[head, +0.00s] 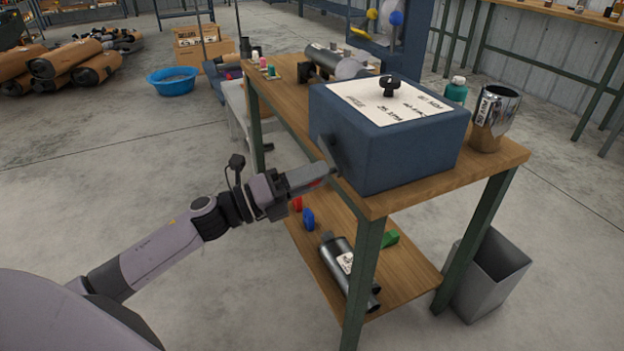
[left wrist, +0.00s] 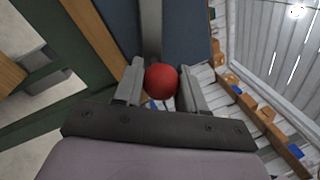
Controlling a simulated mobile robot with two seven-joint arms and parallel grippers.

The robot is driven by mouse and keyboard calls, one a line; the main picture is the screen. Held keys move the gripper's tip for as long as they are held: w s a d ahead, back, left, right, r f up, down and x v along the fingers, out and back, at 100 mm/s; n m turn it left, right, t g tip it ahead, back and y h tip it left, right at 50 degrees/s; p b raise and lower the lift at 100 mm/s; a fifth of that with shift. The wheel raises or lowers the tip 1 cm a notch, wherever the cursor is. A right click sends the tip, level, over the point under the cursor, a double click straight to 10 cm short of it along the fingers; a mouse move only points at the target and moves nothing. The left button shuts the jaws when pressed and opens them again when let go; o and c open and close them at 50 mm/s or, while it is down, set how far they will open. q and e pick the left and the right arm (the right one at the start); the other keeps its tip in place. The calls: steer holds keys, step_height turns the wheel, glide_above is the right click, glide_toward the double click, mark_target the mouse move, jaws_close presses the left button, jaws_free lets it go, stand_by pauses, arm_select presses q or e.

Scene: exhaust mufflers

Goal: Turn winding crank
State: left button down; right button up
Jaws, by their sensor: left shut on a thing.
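A blue box (head: 405,150) with a white lettered top and a black knob stands on the wooden workbench. A dark crank arm (head: 329,154) is on the side of the box that faces my left arm. My left gripper (head: 322,177) is at the crank's lower end, beside the box. In the left wrist view, a round red crank knob (left wrist: 161,81) sits between the two fingers, which are shut on it. The grey crank arm (left wrist: 151,32) runs away from the knob along the blue box. The fingers hide part of the crank in the head view. My right gripper is out of view.
A grey bin (head: 492,275) stands at the right.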

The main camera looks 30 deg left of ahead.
arm_select(q)
steer(key=shift+s+d+f, duration=0.1)
steer(key=shift+d+f, duration=0.05)
steer(key=c, duration=0.9)
jaws_free()
steer(key=shift+o, duration=1)
steer(key=v, duration=0.7)
